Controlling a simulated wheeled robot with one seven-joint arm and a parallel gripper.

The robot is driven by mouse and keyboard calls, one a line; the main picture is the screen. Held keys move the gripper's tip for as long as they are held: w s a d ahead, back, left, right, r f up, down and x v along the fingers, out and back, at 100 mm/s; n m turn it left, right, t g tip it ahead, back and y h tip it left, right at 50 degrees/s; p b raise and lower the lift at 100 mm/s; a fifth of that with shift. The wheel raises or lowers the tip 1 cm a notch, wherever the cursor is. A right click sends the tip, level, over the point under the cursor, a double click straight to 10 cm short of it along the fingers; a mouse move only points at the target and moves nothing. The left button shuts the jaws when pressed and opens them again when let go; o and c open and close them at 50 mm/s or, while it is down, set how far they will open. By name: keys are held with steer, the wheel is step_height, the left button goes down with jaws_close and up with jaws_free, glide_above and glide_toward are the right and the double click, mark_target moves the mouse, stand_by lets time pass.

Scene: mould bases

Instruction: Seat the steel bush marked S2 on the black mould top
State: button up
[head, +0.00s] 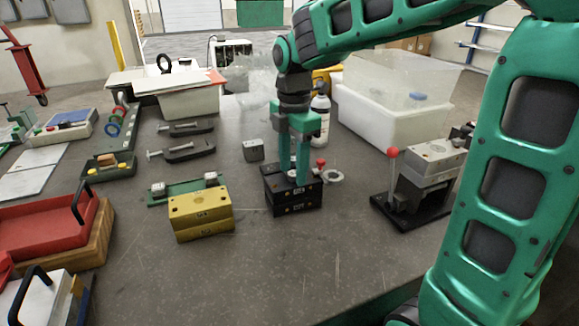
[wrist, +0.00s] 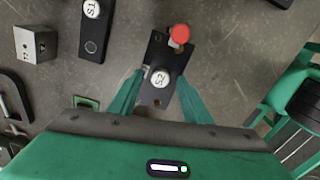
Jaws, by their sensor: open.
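The black mould (head: 293,198) stands on the bench in the middle of the head view. Its dark top (wrist: 153,52) shows in the wrist view. The steel bush S2 (wrist: 160,77) has a round pale marked face and sits on that top, between my fingers. I cannot tell how deep it sits. My gripper (head: 294,178) points straight down over the mould. In the wrist view its two green fingers (wrist: 158,82) are spread to either side of the bush with gaps. In the head view the fingers largely hide the bush.
A red knob (wrist: 180,35) stands by the far end of the mould top. The yellow mould (head: 201,213) is close on the left. A bush marked S1 (wrist: 91,9) sits on a dark plate, and a T2 block (wrist: 35,43) lies beyond. A ring (head: 333,177) is on the right.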

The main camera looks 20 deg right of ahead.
step_height(320, 180, up, 11)
steer(key=s+d+f+m, duration=0.5)
steer(key=s+m, duration=0.3)
steer(key=m, duration=0.1)
steer(key=s+d+f+m, duration=0.6)
steer(key=s+m, duration=0.2)
steer(key=s+d+f+m, duration=0.5)
steer(key=s+d+m, duration=0.1)
steer(key=s+m, duration=0.3)
steer(key=shift+s+f+m, duration=0.1)
steer(key=shift+f+m, duration=0.05)
steer(key=shift+m, duration=0.15)
steer(key=shift+w+d+f, duration=0.1)
steer(key=shift+w+f, duration=0.2)
steer(key=shift+w, duration=0.5)
steer(key=shift+s+r, duration=0.1)
steer(key=shift+s, duration=0.05)
